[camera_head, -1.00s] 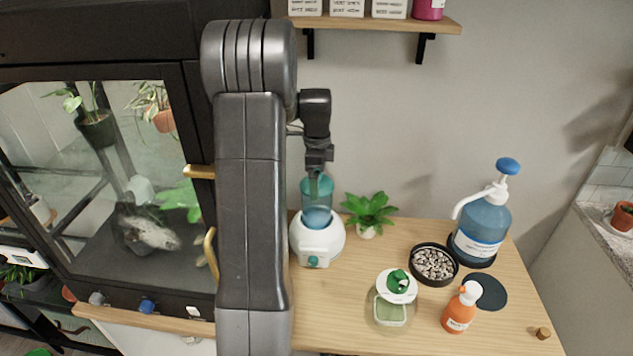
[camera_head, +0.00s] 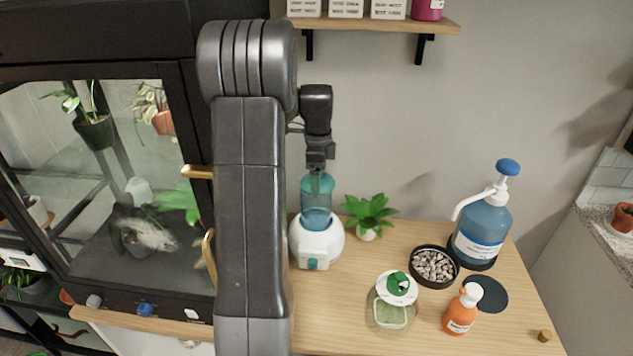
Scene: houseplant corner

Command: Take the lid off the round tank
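A translucent teal-blue round tank (camera_head: 317,216) stands upright in a round white base (camera_head: 316,244) with a small teal button at its front. Its upper part (camera_head: 308,187) is a greener teal; I cannot tell where a lid begins. My gripper (camera_head: 317,172) points down at the top of this tank, close above or touching it. The fingers are small and partly blend with the teal, so I cannot tell if they hold anything. A glass jar (camera_head: 388,316) with a white and green lid (camera_head: 398,287) stands nearer the front, apart from my gripper.
A small green plant (camera_head: 369,211) stands close right of the tank. A bowl of pebbles (camera_head: 434,266), an orange bottle (camera_head: 460,316), a large blue pump bottle (camera_head: 482,234) and a dark round mat (camera_head: 490,293) are farther right. A glass cabinet (camera_head: 100,190) stands left; a shelf (camera_head: 385,22) is above.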

